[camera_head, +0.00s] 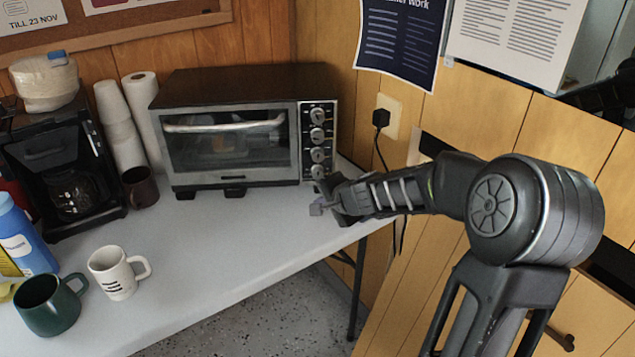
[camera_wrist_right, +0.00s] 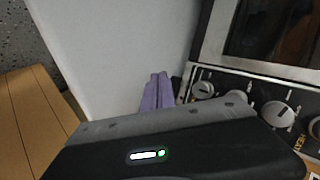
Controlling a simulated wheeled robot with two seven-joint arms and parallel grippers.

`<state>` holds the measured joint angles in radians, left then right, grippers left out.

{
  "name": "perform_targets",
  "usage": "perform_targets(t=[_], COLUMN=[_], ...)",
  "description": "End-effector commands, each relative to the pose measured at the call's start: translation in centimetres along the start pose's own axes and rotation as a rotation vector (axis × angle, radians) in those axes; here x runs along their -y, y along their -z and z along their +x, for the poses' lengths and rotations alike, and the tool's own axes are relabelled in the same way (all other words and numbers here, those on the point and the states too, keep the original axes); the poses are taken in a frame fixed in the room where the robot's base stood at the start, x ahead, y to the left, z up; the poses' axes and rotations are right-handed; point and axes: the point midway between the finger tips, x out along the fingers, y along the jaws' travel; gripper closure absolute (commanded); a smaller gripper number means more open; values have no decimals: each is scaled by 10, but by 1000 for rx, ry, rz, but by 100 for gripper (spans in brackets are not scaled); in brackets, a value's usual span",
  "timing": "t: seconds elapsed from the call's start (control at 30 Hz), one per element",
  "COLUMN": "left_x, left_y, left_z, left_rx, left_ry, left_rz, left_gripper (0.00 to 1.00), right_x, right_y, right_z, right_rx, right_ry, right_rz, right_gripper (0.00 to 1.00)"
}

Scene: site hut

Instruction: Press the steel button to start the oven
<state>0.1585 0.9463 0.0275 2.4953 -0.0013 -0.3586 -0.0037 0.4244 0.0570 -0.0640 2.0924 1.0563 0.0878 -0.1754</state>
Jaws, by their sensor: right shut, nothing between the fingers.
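The toaster oven (camera_head: 225,140) stands at the back of the table with its glass door shut. Its control panel (camera_head: 333,128) is a strip with several round knobs on the oven's right side. The panel also shows in the right wrist view (camera_wrist_right: 225,79). I cannot clearly make out a steel button apart from the knobs. My right gripper (camera_head: 318,209) is shut and empty, in front of and below the panel's lower end, apart from it. In the right wrist view its purple fingers (camera_wrist_right: 158,78) are together, beside the lowest visible knob (camera_wrist_right: 203,90). My left gripper is out of view.
The white table (camera_head: 225,235) is clear before the oven. A coffee maker (camera_head: 60,165), stacked cups (camera_head: 120,130), a paper roll (camera_head: 142,92) and mugs stand left. A plug and cable (camera_head: 381,118) hang on the wall right of the oven.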

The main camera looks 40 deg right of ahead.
Motion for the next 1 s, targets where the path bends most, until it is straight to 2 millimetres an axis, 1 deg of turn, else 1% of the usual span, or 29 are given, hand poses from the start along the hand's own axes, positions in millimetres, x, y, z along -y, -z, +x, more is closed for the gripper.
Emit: perform_targets(t=[0.03, 0.2, 0.4, 1.0], left_x=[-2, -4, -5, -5], left_y=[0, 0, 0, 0], left_z=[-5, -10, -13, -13], left_rx=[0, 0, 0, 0], left_ry=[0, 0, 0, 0], left_rz=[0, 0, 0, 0], left_gripper=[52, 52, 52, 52], right_x=[5, 15, 20, 20], right_y=[4, 13, 19, 20], right_z=[4, 18, 26, 28], right_rx=[1, 2, 1, 1], right_ry=[-1, 0, 0, 0], right_rz=[1, 0, -1, 0], right_gripper=[100, 100, 100, 100])
